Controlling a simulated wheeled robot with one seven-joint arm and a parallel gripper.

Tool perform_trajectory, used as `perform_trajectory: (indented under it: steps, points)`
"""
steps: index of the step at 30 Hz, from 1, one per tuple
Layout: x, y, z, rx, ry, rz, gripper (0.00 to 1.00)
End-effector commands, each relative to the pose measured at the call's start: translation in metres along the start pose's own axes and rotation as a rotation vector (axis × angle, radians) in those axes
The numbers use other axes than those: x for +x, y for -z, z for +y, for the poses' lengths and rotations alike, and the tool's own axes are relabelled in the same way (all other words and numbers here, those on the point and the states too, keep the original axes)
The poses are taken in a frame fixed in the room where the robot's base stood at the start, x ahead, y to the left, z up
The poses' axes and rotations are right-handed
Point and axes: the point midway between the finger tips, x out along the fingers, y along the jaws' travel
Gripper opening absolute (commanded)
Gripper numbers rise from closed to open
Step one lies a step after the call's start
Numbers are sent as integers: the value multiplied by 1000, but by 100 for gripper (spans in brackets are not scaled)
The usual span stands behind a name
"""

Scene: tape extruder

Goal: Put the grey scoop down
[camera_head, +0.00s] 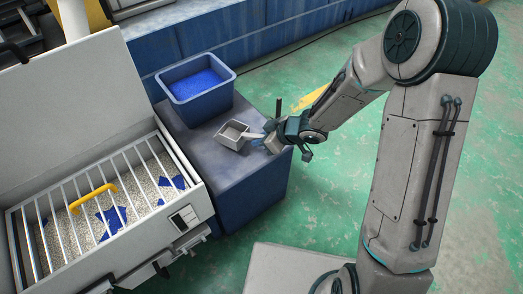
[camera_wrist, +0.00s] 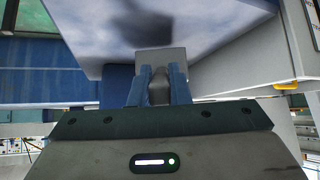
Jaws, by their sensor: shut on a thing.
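The grey scoop (camera_head: 232,134) is a small open-topped box with a short handle. In the head view it is at or just above the top of the blue cabinet (camera_head: 247,170), near its right side. I cannot tell whether it touches the surface. My gripper (camera_head: 268,141) is at the scoop's right and is shut on its handle. In the wrist view, my gripper's two blue fingers (camera_wrist: 158,86) close on the grey handle. The scoop's grey body (camera_wrist: 163,59) shows beyond the fingertips, with a dark shadow on the cabinet top (camera_wrist: 99,40).
A blue bin (camera_head: 196,90) with blue material inside stands on the cabinet behind the scoop. At left is a machine hopper (camera_head: 97,205) with white bars, pale granules, blue pieces and a yellow handle (camera_head: 92,198). The green floor (camera_head: 325,180) is open at right.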

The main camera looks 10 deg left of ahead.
Motion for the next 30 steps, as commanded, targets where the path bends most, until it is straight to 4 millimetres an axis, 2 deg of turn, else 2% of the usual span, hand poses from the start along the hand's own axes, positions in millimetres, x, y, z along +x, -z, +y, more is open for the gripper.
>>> perform_trajectory:
  steps: [11,23,24,26,30]
  points:
    - [28,-28,0,0,1,0,0]
    - [30,-30,0,0,0,1,0]
    - [29,-30,0,0,0,0,22]
    - [29,-29,0,0,0,0,38]
    - [29,-30,0,0,0,0,38]
